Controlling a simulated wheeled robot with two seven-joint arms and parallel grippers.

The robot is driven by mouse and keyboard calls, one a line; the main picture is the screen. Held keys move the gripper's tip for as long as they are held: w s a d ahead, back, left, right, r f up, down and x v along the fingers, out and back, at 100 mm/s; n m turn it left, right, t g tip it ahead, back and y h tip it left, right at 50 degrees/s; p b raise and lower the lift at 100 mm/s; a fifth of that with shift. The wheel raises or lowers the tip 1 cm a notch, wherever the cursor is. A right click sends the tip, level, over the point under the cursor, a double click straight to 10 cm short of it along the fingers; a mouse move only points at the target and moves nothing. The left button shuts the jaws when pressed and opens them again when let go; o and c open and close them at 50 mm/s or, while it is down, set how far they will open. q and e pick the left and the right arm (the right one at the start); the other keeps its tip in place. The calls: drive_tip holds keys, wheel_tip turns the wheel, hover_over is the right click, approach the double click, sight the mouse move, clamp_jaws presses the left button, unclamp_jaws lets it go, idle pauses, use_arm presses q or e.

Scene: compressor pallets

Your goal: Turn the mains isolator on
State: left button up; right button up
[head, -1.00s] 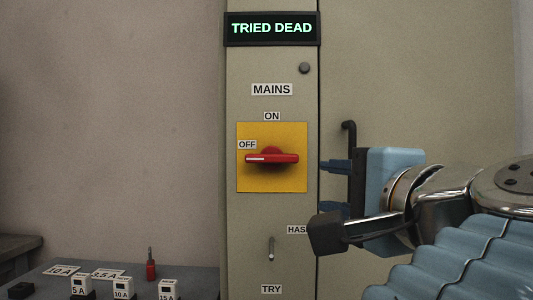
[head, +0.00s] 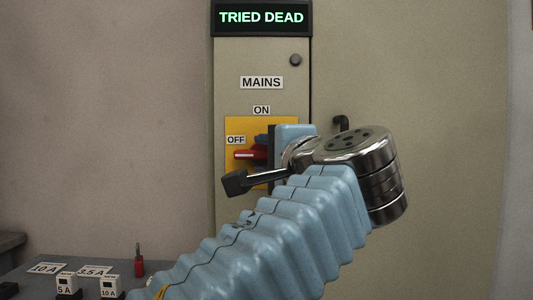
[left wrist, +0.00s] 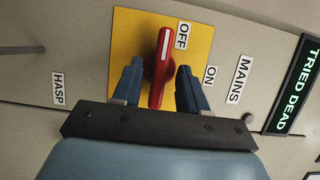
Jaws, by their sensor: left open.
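The mains isolator's red handle (head: 246,154) sits on a yellow plate (head: 237,125) below the MAINS label. It lies level in the head view, its white-marked end pointing left at OFF; ON is above. My left gripper (head: 262,150) is at the handle, its body and arm hiding the handle's right part. In the left wrist view the open blue fingers (left wrist: 160,72) stand on both sides of the red handle (left wrist: 161,75), with gaps visible between it and the fingers. My right gripper is not in view.
A lit sign (head: 261,17) above reads TRIED DEAD. A HASP label (left wrist: 58,88) shows in the left wrist view. A dark hook (head: 341,123) is right of the panel. A bench at lower left holds fuse blocks (head: 67,285) and a red-handled tool (head: 139,266).

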use_arm(q)
clamp_jaws()
